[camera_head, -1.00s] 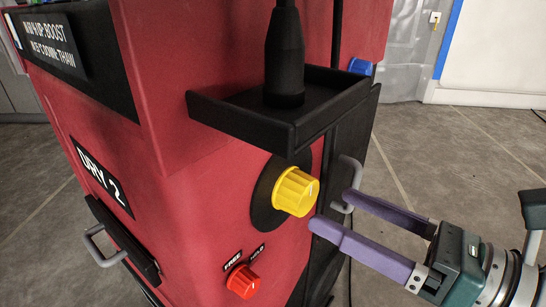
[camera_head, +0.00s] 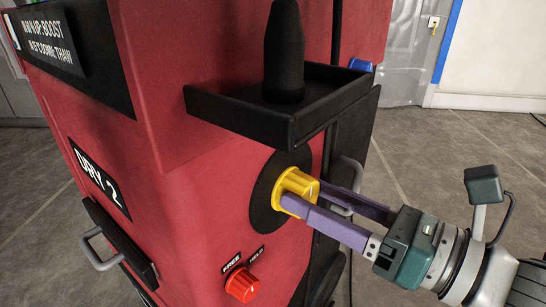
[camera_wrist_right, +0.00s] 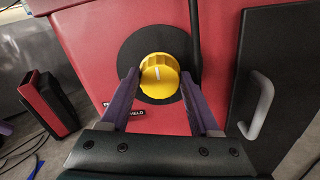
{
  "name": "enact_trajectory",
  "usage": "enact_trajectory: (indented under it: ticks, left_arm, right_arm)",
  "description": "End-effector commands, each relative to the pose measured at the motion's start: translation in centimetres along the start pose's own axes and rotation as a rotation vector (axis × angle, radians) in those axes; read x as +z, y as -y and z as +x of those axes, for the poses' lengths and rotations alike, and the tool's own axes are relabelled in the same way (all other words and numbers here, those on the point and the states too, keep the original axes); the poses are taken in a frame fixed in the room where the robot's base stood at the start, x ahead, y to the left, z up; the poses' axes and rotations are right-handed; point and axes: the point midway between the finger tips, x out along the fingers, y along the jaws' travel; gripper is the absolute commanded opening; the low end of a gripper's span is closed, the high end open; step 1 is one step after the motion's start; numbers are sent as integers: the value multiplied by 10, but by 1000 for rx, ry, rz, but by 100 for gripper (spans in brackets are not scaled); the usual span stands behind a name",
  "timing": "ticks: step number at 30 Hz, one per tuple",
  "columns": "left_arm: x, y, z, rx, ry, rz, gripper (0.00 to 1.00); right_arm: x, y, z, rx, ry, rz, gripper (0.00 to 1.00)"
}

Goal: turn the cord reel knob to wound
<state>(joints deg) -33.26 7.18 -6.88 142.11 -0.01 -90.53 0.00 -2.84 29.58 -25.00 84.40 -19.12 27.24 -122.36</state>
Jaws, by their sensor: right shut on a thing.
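A yellow ridged knob (camera_head: 297,190) sits on a black round plate (camera_head: 266,208) on the red machine's side, below a black tray. A white mark shows on its face. My right gripper (camera_head: 305,200) is shut on this knob, one purple finger on each side. In the right wrist view the knob (camera_wrist_right: 159,76) lies between the fingertips (camera_wrist_right: 160,92), its white mark pointing roughly up.
The black tray (camera_head: 245,117) with a black cone-shaped object (camera_head: 284,55) juts out just above the knob. A red knob (camera_head: 242,284) labelled FREE and HELD is lower down. A grey handle (camera_head: 350,185) stands behind my fingers. Open floor lies to the right.

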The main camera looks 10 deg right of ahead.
Motion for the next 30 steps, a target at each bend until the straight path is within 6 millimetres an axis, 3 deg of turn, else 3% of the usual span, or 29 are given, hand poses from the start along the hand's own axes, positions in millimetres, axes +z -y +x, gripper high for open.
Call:
enact_trajectory:
  ticks: [2, 11, 20, 30]
  left_arm:
    - [0, 0, 0, 0, 0, 1, 0]
    - [0, 0, 0, 0, 0, 0, 0]
    - [-1, -1, -1, 3, -1, -4, 0]
    - [-2, -2, -6, 8, -1, -9, 0]
  right_arm:
    - [0, 0, 0, 0, 0, 0, 41]
    - [0, 0, 0, 0, 0, 0, 7]
    - [0, 0, 0, 1, 0, 35, 7]
    - [0, 1, 0, -1, -1, 251, 7]
